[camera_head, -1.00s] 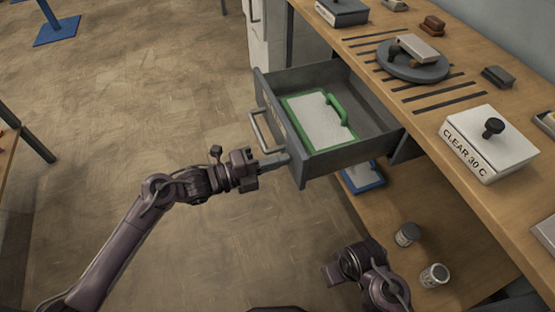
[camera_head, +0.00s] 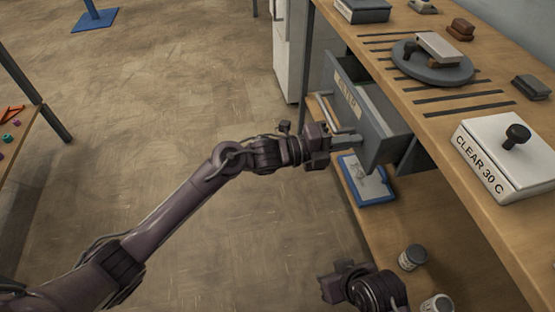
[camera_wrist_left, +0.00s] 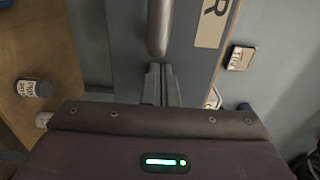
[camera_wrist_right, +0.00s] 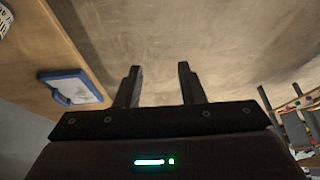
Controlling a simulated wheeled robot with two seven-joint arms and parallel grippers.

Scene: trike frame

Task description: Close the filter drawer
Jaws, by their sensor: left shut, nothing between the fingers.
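The grey filter drawer (camera_head: 368,112) sits under the bench, partly slid out, with a cream label and a metal handle (camera_head: 322,108) on its front. My right gripper (camera_wrist_right: 160,70) is open and empty, low near the lower shelf.
The wooden bench top (camera_head: 480,140) carries a white box (camera_head: 500,155) marked CLEAR 30 C and a grey disc (camera_head: 432,65). A blue-framed panel (camera_head: 366,182) and cans (camera_head: 412,257) are on the lower shelf. The floor to the left is open.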

